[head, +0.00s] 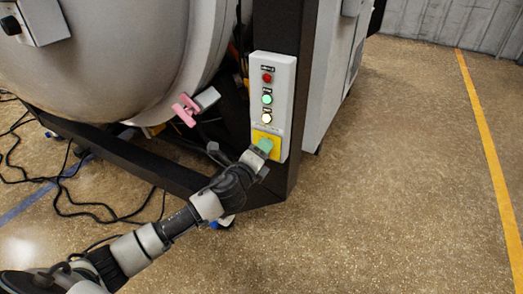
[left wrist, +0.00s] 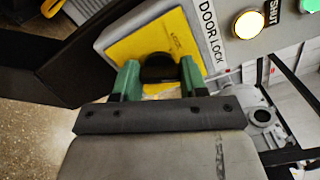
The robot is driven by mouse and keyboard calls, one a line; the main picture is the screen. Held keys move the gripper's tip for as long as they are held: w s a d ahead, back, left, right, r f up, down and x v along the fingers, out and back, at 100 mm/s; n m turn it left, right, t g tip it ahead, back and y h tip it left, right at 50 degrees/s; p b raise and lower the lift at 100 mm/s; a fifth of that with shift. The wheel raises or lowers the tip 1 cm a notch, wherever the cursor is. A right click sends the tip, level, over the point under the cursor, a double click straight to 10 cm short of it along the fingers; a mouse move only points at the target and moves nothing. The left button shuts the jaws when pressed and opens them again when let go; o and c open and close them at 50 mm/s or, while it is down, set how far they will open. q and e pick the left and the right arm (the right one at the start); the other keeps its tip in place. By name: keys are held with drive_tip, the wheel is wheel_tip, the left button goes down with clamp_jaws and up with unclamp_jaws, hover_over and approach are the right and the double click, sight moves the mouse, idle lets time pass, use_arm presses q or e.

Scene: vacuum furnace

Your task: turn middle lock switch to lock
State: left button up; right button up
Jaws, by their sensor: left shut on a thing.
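The door lock switch is a black knob (left wrist: 158,68) on a yellow plate (head: 267,137) at the bottom of a light grey control panel (head: 285,88). The plate fills much of the left wrist view (left wrist: 130,48), beside the words DOOR LOCK. My left gripper (head: 263,147) is at the plate in the head view. In the left wrist view its green fingers (left wrist: 158,78) stand on either side of the black knob and are shut on it. The fingers hide the knob in the head view. The knob's exact angle is hard to tell. My right gripper is not in view.
Above the plate are a red button (head: 267,78), a green button (head: 267,99) and a lit yellow button (head: 266,118). A pink handle (head: 185,110) is by the round furnace body (head: 130,60). Black cables lie on the floor at left. The floor at right is clear.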

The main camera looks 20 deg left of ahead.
use_arm(q)
drive_tip(key=shift+f+n+p, duration=0.1)
drive_tip(key=shift+n+p, duration=1.75)
drive_tip(key=shift+n, duration=3.55)
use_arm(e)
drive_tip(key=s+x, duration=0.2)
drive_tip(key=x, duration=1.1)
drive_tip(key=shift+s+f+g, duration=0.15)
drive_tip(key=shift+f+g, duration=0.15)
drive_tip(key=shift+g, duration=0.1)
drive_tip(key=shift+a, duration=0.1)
use_arm(q)
drive_tip(key=o, duration=0.9)
drive_tip(key=s, duration=0.7)
drive_tip(key=s+a+p, duration=0.1)
drive_tip(key=s, duration=0.2)
drive_tip(key=shift+s, duration=0.4)
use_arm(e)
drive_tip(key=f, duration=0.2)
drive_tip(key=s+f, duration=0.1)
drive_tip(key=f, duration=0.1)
